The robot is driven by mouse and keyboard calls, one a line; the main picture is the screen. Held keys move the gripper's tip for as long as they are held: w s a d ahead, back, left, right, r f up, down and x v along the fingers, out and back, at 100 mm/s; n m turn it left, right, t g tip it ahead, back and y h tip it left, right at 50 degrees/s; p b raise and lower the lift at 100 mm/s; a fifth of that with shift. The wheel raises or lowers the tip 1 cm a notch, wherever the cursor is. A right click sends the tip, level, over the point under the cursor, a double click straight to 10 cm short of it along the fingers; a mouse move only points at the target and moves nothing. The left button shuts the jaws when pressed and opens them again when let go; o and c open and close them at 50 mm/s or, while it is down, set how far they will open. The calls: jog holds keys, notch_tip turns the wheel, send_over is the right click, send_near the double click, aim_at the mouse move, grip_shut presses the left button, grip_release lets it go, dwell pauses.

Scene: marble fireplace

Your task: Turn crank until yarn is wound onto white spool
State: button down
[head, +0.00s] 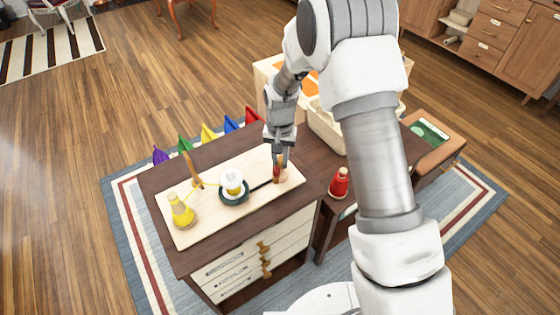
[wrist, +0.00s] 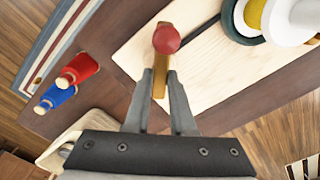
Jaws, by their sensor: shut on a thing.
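A pale wooden board (head: 215,213) lies on the dark desk top. The white spool (head: 233,178) stands on it on a dark green round base (head: 234,196), with some yellow yarn around its middle. It also shows in the wrist view (wrist: 293,20). A yellow yarn cone (head: 181,210) stands at the board's left end, and a thin yellow strand passes the wooden guide post (head: 191,172). A dark crank arm runs from the base to the upright crank handle (wrist: 166,38), which has a red top. My gripper (head: 278,163) is shut on this handle, its fingers (wrist: 160,78) on either side.
A red spool (head: 340,183) stands right of the board, with a blue one (wrist: 57,95) beside it in the wrist view. Several coloured pennants (head: 207,133) line the desk's far edge. A light bin (head: 325,130) stands behind my gripper.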

jog(key=m, duration=0.4)
jog(key=shift+m, duration=0.3)
jog(key=m, duration=0.3)
jog(key=shift+m+p, duration=0.35)
jog(key=shift+m, duration=0.05)
jog(key=m+p, duration=0.1)
jog(key=m, duration=0.3)
jog(key=shift+m+p, duration=0.85)
jog(key=shift+m, duration=0.85)
jog(key=shift+a, duration=0.1)
jog(key=c, duration=0.8)
grip_release()
jog(key=shift+o, duration=0.2)
